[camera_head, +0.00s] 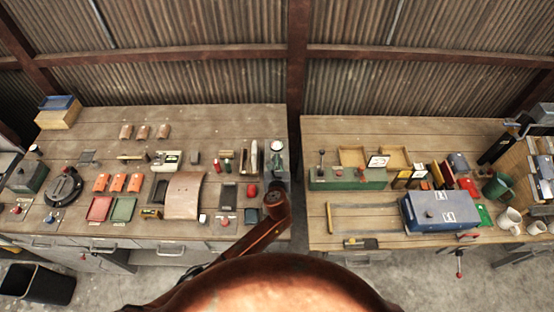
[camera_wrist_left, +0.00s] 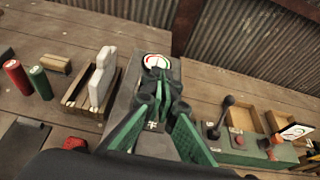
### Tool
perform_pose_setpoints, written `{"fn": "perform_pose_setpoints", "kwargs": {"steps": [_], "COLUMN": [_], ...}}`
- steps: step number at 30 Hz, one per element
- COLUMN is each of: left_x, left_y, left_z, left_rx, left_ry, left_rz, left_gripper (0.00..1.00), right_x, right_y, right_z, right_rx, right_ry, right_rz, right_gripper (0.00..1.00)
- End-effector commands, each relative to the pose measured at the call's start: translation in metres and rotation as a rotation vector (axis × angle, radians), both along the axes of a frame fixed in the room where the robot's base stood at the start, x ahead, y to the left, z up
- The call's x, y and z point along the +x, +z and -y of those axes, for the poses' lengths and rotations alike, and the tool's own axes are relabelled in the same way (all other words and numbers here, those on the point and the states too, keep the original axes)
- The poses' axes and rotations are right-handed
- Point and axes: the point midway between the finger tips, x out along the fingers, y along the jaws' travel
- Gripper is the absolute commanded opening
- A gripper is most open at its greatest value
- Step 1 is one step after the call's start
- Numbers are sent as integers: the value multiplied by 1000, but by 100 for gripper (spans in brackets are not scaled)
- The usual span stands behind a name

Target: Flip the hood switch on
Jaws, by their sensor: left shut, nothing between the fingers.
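My left gripper (camera_wrist_left: 160,82) is shut and empty, its dark fingers with green plates over a grey box (camera_wrist_left: 128,92) in the left wrist view. The box carries a round white dial with red and green marks (camera_wrist_left: 156,61), just beyond the fingertips. In the head view my left arm reaches up to this box (camera_head: 277,147) at the right end of the left bench. The fingers partly cover the box; I cannot tell whether they touch it. No part is clearly recognisable as the hood switch. My right gripper is not in view.
A green lever panel (camera_head: 347,178) stands on the right bench; its black lever (camera_wrist_left: 226,112) is right of the fingers. A wooden holder with a white piece (camera_wrist_left: 101,80) is close on the left. A gap separates the benches. A blue box (camera_head: 440,210) stands farther right.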

Motion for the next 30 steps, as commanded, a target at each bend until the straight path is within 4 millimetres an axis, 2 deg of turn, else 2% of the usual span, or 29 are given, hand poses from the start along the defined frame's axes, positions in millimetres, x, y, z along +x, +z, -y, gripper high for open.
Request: {"fn": "perform_pose_setpoints", "kwargs": {"steps": [6, 11, 23, 30], "left_x": [0, -2, -13, -22], "left_y": [0, 10, 54, 85], "left_z": [0, 0, 1, 10], "left_rx": [0, 1, 1, -1], "left_ry": [0, 0, -3, -15], "left_rz": [0, 0, 0, 2], "left_gripper": [0, 0, 0, 0], "right_x": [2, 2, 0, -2], "right_y": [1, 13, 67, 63], "right_z": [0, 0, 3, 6], "right_rx": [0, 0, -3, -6], "right_ry": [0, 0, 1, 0], "right_rz": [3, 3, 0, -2], "right_gripper": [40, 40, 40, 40]}}
